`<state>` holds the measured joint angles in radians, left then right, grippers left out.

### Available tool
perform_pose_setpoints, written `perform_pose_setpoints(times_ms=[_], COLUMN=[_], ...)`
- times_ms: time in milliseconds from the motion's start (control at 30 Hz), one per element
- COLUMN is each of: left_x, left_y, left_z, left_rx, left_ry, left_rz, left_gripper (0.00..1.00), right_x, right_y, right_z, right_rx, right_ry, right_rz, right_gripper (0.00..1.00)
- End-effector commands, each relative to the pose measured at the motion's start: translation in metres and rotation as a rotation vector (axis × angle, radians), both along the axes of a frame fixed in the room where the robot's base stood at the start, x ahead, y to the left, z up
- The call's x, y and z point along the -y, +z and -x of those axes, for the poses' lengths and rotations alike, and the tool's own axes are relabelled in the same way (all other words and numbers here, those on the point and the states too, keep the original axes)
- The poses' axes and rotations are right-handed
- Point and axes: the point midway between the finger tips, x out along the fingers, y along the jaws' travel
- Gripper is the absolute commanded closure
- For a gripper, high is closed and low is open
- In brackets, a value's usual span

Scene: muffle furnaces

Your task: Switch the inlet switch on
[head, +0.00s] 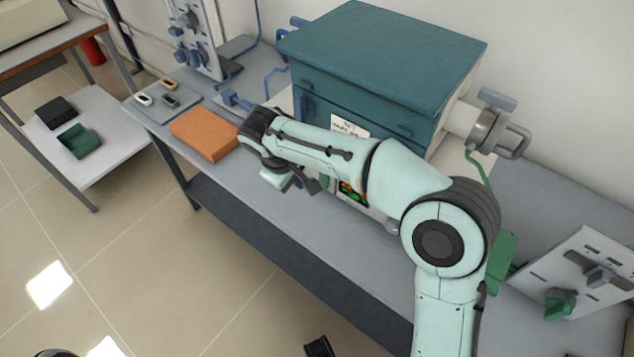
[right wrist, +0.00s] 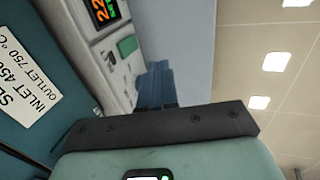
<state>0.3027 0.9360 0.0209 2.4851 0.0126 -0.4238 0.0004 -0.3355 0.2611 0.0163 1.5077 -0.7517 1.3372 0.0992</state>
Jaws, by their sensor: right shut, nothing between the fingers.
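A teal furnace (head: 385,55) stands on the grey bench. Its front panel has a lit display (head: 352,190), which also shows in the right wrist view (right wrist: 102,12). A white label (right wrist: 22,78) reads INLET 450, OUTLET 750 °C. I cannot read which control is the inlet switch. My right gripper (head: 314,186) is shut and empty in front of the panel, its fingers (right wrist: 155,85) close to the green switch. Contact cannot be told. A dark part at the bottom edge may be my left gripper (head: 318,347).
An orange block (head: 205,134) and a small tray (head: 182,101) lie on the bench at left. A tilted panel (head: 585,265) with a green knob (head: 560,303) stands at right.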

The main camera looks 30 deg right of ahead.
Motion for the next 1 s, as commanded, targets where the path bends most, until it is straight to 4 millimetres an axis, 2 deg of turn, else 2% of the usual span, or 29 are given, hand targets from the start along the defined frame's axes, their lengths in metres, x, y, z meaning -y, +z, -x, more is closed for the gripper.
perform_pose_setpoints(times_ms=[167,267,667,800,1000], left_x=[0.000,0.000,-0.002,-0.003,-0.004], left_y=[-0.002,-0.005,-0.023,-0.023,-0.024], left_z=[0.000,-0.002,-0.013,-0.015,-0.016], left_rx=[0.002,0.006,0.039,0.045,0.049], left_ry=[0.001,0.001,0.011,0.013,0.015], left_rz=[-0.001,-0.001,-0.010,-0.013,-0.014], left_gripper=[0.31,0.31,0.31,0.31,0.31], right_x=[0.002,0.007,0.032,0.053,0.066], right_y=[-0.008,-0.022,-0.102,-0.099,-0.100], right_z=[-0.001,-0.002,-0.012,-0.022,-0.027], right_rx=[-0.002,-0.005,-0.005,-0.001,-0.001], right_ry=[-0.001,-0.002,-0.001,-0.003,-0.001], right_rz=[0.001,0.001,0.001,-0.001,-0.001], right_gripper=[1.00,1.00,1.00,1.00,1.00])
